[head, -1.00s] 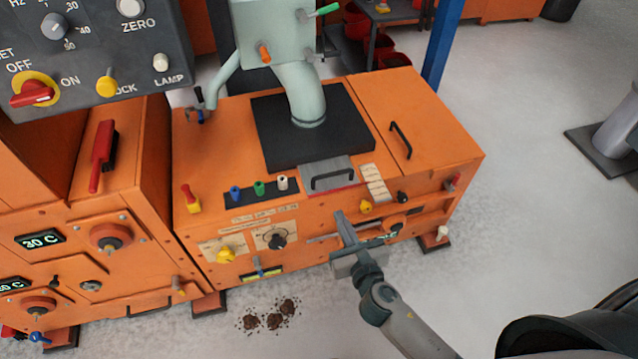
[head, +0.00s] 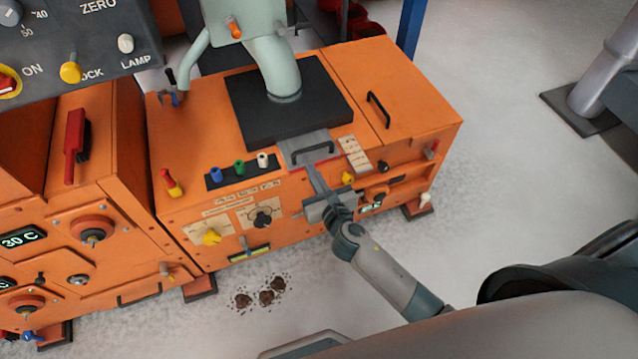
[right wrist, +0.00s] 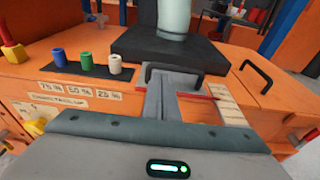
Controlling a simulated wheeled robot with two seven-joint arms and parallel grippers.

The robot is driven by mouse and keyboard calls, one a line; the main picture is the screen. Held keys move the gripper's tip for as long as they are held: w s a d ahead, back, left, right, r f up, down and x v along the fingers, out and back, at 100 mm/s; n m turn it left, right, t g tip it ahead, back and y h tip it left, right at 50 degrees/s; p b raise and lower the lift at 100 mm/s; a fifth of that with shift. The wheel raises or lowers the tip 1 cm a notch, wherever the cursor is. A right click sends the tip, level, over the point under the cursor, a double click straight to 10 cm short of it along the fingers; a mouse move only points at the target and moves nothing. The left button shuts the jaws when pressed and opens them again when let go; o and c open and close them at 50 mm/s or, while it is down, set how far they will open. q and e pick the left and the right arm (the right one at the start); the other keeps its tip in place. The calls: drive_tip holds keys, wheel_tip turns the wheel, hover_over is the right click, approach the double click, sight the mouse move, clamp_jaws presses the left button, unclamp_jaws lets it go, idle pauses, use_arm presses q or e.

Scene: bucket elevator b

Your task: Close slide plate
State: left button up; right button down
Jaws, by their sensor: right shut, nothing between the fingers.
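The slide plate (head: 309,147) is a grey plate with a black bar handle (head: 311,150) on top of the orange machine. It sticks out from under the black base block, and a red strip lies along its front edge. In the right wrist view the slide plate (right wrist: 190,79) and its handle (right wrist: 175,70) are just ahead of the fingers. My right gripper (head: 312,170) is shut and empty, with its fingertips at the front edge of the plate, just below the handle. I cannot tell whether they touch. My left gripper is not in view.
The orange machine (head: 400,90) carries blue, green and white knobs (head: 239,167) left of the plate. A paper label (head: 354,152) lies right of it. The grey pipe (head: 280,75) rises from the black block (head: 290,108). A second black handle (head: 378,108) is further right. Dark clumps lie on the floor.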

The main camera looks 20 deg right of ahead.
sight(301, 153)
drive_tip(key=w, duration=0.2)
drive_tip(key=w+f, duration=0.1)
drive_tip(key=w, duration=0.2)
drive_tip(key=shift+w+a+f, duration=0.1)
drive_tip(key=shift+w, duration=0.2)
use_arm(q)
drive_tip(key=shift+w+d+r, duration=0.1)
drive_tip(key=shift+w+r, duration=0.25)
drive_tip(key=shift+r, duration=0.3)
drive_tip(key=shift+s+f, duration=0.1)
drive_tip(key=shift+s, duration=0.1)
use_arm(e)
drive_tip(key=shift+w, duration=0.15)
drive_tip(key=w, duration=0.5)
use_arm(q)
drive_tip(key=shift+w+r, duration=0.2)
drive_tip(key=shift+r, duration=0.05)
use_arm(e)
drive_tip(key=shift+w+r, duration=0.25)
drive_tip(key=shift+r, duration=0.05)
